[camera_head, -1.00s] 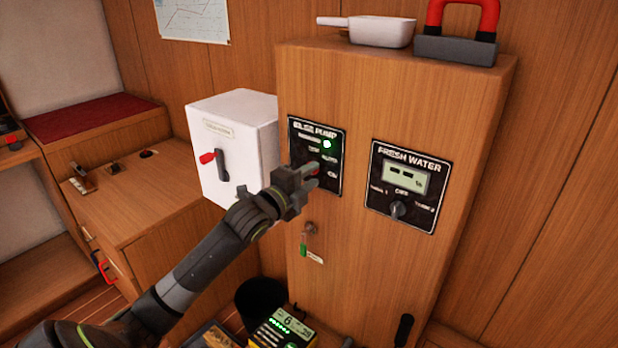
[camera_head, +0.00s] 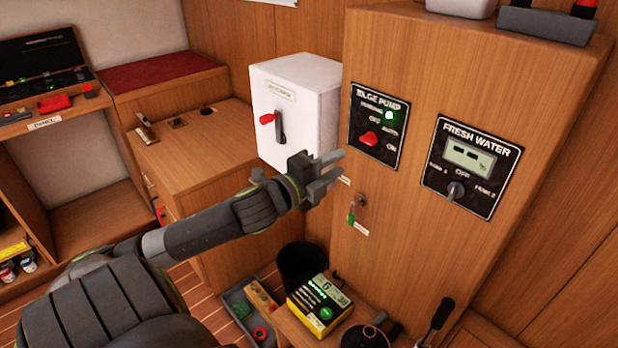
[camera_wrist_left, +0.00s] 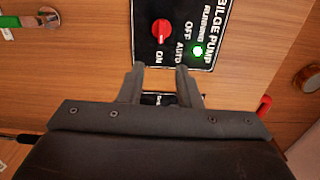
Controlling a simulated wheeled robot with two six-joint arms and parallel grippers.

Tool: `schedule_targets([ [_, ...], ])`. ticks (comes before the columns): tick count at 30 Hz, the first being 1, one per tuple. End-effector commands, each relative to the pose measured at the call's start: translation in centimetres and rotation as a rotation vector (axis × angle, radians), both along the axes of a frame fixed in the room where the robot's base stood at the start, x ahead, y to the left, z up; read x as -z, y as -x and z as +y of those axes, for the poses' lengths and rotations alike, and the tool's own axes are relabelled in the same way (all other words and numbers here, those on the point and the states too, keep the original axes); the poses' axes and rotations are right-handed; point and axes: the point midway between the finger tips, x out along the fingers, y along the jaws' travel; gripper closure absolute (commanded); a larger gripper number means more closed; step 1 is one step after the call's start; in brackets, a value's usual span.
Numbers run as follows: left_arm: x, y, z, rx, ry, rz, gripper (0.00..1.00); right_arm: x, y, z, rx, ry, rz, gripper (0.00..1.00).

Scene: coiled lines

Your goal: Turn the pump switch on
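The black bilge pump panel (camera_head: 390,108) is on the front of the wooden cabinet, with a red rotary knob (camera_head: 369,139) and a lit green running light (camera_head: 389,115). OFF, AUTO and ON are printed around the knob; I cannot tell for sure which it points to. My left gripper (camera_head: 334,167) is lower left of the knob, apart from it. In the left wrist view the red knob (camera_wrist_left: 161,32) lies beyond the fingertips, and the left gripper's fingers (camera_wrist_left: 160,72) are spread with nothing between them. My right gripper is in neither view.
The fresh water panel (camera_head: 466,165) is to the right on the same cabinet. A white box with a red-tipped lever (camera_head: 300,105) stands left, close to my gripper. A key with a green tag (camera_head: 356,210) hangs below the pump panel.

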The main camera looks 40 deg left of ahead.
Motion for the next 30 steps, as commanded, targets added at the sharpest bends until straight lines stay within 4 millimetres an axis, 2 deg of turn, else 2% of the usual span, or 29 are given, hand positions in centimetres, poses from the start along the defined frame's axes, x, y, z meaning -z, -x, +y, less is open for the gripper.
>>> schedule_targets([
  [9, -0.1, 4.2, 0.2, 0.006, -0.004, 0.004, 0.69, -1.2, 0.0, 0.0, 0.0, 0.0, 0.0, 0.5],
  [15, -0.1, 5.8, 0.4, 0.0, 0.0, 0.003, 0.69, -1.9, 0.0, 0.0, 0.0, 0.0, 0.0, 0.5],
  [21, -0.1, 6.6, 0.4, 0.003, 0.0, 0.0, 0.69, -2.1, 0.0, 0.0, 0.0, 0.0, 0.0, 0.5],
  [30, 0.0, 6.7, 0.4, 0.004, 0.001, 0.0, 0.69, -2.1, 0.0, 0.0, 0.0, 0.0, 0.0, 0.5],
])
